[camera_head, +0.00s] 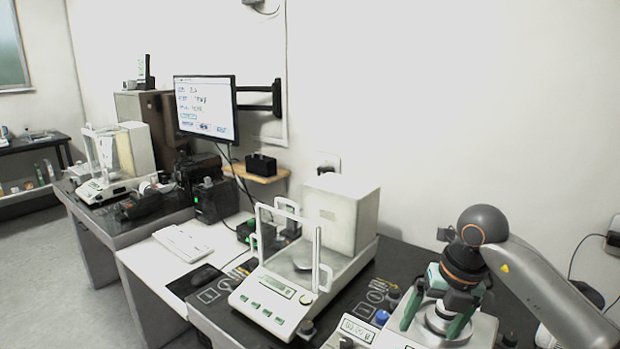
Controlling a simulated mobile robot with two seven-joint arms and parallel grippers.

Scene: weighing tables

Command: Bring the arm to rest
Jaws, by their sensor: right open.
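My right arm comes in from the right edge. My right gripper (438,318), with green fingers, points down over a small balance (480,333) at the front right. Its fingers are spread apart, one on each side of a round metal part on top of that balance. I cannot tell whether the fingers touch this part. My left gripper is not in view.
A glass-sided balance (265,308) stands left of my right gripper on the dark table. A white desk with a keyboard (183,243) lies further left, below a wall-mounted monitor (206,106). Another balance (100,188) stands at the far left. Open floor shows at lower left.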

